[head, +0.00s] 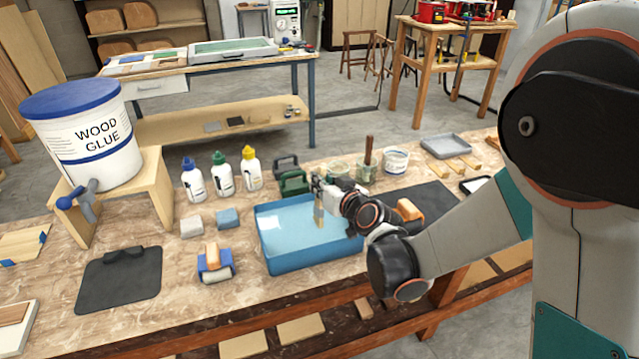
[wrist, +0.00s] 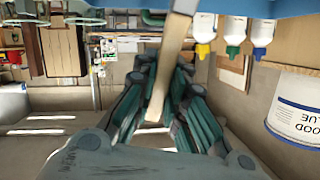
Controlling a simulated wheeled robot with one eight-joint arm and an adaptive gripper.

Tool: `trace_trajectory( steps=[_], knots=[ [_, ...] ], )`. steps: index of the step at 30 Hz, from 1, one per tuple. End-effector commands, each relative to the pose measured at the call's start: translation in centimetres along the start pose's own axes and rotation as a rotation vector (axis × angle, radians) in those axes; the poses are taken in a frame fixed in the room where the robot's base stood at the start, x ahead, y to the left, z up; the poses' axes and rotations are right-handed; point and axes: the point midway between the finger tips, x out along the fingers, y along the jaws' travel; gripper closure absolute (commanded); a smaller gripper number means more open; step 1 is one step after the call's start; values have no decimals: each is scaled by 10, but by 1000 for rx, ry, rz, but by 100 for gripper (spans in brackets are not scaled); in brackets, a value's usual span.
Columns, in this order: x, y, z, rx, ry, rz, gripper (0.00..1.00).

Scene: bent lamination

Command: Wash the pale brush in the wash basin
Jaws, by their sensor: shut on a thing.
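The blue wash basin (head: 290,262) stands on the workbench near the middle of the head view, with light blue water in it. My gripper (head: 320,188) is over the right half of the basin and shut on the pale brush (head: 319,214). The brush hangs down from my fingers inside the basin's outline. I cannot tell whether its lower end touches the water. In the wrist view the pale wooden handle (wrist: 170,65) lies between my teal fingers, and the brush's other end is cut off at the top edge.
A wood glue bucket (head: 85,135) stands far left.

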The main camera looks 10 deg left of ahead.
Motion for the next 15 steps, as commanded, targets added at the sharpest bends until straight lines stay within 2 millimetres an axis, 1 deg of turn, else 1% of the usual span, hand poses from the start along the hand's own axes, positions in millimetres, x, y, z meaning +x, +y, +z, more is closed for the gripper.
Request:
trace_trajectory(
  steps=[15],
  knots=[
    [-8,-21,-28,0,0,0,100]
  ],
)
